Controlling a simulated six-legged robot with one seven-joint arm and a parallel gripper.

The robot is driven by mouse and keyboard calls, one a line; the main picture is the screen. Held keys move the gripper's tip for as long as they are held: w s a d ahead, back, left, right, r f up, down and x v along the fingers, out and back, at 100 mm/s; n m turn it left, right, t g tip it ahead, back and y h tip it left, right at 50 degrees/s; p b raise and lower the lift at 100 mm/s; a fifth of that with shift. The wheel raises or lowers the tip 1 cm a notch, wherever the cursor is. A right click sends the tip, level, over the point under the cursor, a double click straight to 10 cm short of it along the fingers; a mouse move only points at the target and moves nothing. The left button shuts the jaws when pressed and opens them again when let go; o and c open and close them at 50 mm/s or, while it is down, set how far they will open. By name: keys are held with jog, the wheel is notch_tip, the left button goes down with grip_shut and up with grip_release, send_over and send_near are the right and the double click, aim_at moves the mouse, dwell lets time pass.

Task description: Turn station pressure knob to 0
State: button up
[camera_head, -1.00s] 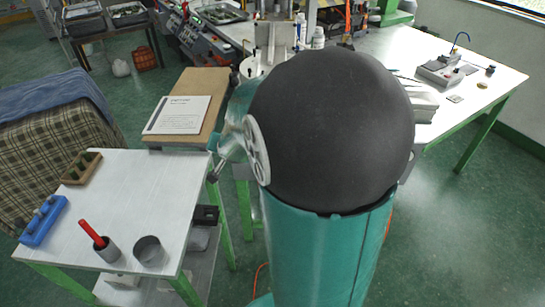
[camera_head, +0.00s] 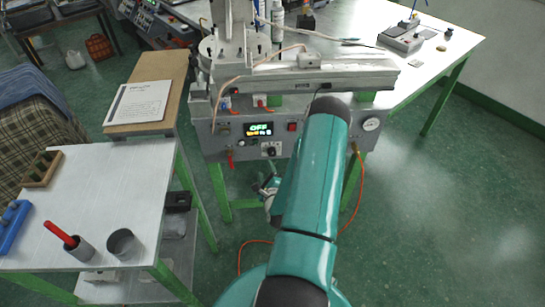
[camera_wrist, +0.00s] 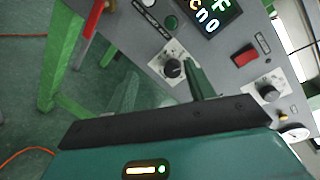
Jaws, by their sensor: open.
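The grey station panel (camera_head: 335,137) carries a lit display reading OFF (camera_head: 258,129). A black knob on a pale plate (camera_head: 270,151) sits below the display; a knob also shows near the middle of the wrist view (camera_wrist: 172,67). A second black knob (camera_wrist: 267,92) shows at right in the wrist view, beyond the red switch; my arm seems to hide it in the head view. I cannot read which is the pressure knob, nor their settings. My gripper (camera_wrist: 162,72) is open and empty, apart from the panel; it shows below the panel in the head view (camera_head: 268,189).
A pressure gauge (camera_head: 371,124) is at the panel's right end. An orange hose (camera_head: 357,190) hangs below it. The white side table (camera_head: 95,210) with a cup and red-handled tool stands left. Floor at right is clear.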

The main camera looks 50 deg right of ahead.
aim_at(272, 154)
jog(key=s+f+m+h, duration=0.2)
jog(key=s+f+m, duration=0.1)
jog(key=s+m, duration=0.15)
jog(key=shift+g+h, duration=0.3)
jog(key=shift+g, duration=0.1)
jog(key=x, duration=1.3)
jog(key=shift+w+d, duration=0.1)
jog(key=shift+c, duration=0.2)
jog(key=c, duration=0.9)
